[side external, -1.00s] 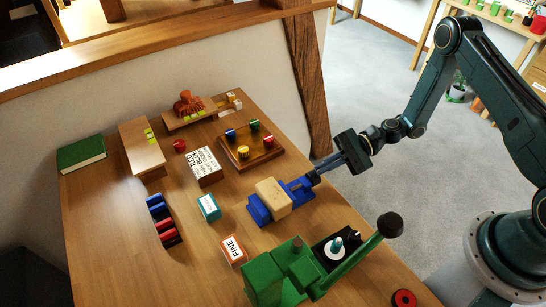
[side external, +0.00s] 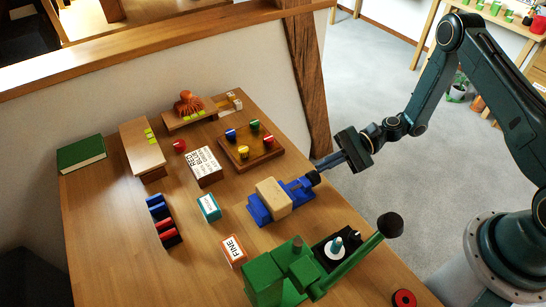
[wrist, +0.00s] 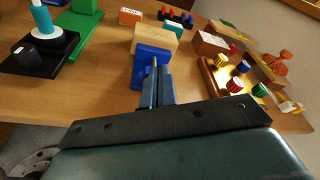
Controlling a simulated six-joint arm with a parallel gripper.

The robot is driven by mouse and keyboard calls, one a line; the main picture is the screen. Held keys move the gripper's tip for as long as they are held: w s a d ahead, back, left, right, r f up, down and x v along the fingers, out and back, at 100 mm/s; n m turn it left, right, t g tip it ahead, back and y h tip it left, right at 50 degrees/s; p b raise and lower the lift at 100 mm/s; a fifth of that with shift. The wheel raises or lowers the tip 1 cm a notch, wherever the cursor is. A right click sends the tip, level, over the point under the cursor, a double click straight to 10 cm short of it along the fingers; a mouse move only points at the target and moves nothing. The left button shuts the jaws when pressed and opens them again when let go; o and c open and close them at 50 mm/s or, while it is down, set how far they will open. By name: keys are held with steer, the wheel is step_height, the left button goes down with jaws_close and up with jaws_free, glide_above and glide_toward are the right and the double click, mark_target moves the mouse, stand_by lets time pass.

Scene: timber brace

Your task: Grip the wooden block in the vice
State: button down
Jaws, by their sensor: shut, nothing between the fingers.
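The wooden block (side external: 273,197) sits in the blue vice (side external: 258,213) at the middle right of the table, with blue parts on both sides of it. I cannot tell whether the jaws press on it. In the wrist view the block (wrist: 156,39) stands beyond the near end of the vice (wrist: 152,58). My gripper (side external: 318,172) is shut and empty, with its fingertips at the dark knob end of the vice's screw. In the wrist view my gripper's fingers (wrist: 157,88) point along the screw toward the vice; whether they touch the knob is hidden.
A green machine (side external: 285,270) with a black-knobbed lever (side external: 390,225) stands in front of the vice. A wooden tray with coloured knobs (side external: 250,150) lies behind it. Small boxes marked FINE (side external: 233,250) and teal (side external: 208,208) lie left. Open floor lies right of the table.

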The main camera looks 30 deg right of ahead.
steer(key=shift+d, duration=0.15)
steer(key=shift+d, duration=2.85)
steer(key=shift+s+d+f, duration=0.25)
steer(key=shift+s+f, duration=0.1)
steer(key=shift+s, duration=0.2)
steer(key=shift+s+d+f, duration=0.25)
steer(key=shift+s+f, duration=0.05)
steer(key=shift+s, duration=0.2)
steer(key=shift+a, duration=0.2)
steer(key=shift+a, duration=3.3)
steer(key=shift+w+f, duration=0.15)
steer(key=shift+w, duration=0.05)
